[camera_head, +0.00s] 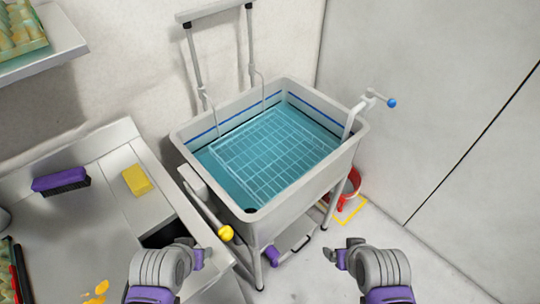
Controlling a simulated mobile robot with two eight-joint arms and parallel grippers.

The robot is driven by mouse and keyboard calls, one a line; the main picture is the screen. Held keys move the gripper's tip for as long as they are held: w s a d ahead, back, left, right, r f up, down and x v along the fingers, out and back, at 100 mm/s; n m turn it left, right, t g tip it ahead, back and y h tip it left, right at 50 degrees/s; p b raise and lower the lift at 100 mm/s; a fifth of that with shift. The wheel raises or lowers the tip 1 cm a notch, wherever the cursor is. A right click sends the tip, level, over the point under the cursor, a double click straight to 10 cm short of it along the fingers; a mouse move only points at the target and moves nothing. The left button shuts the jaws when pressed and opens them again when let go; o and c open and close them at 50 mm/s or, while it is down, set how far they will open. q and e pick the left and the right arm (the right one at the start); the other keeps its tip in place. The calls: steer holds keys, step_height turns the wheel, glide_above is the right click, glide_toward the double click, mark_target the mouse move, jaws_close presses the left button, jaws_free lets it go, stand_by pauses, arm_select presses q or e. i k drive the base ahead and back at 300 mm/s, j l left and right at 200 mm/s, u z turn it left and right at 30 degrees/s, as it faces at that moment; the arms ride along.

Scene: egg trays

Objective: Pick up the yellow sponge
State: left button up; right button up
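The yellow sponge (137,180) is a small block lying on the light ledge of the counter at the left, to the right of a purple brush. My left gripper (195,250) is low in the view, to the right of and nearer than the sponge, apart from it. Its fingers look parted, with nothing seen between them. My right gripper (342,250) is in front of the sink's right side, far from the sponge. Its fingers also look parted and empty.
The purple brush (61,181) lies on the counter (60,240). A sink (295,192) with teal water and a wire rack (270,145) stands in the middle. A red bucket (350,187) is on the floor behind it. An egg tray (22,45) sits on a shelf, upper left.

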mark_target(137, 181)
steer(key=k, duration=0.4)
steer(key=l+u, duration=0.15)
steer(key=u, duration=0.25)
steer(key=l+u, duration=0.15)
steer(key=u, duration=0.3)
steer(key=i+l+u, duration=0.1)
steer(key=u, duration=0.45)
steer(key=i, duration=0.35)
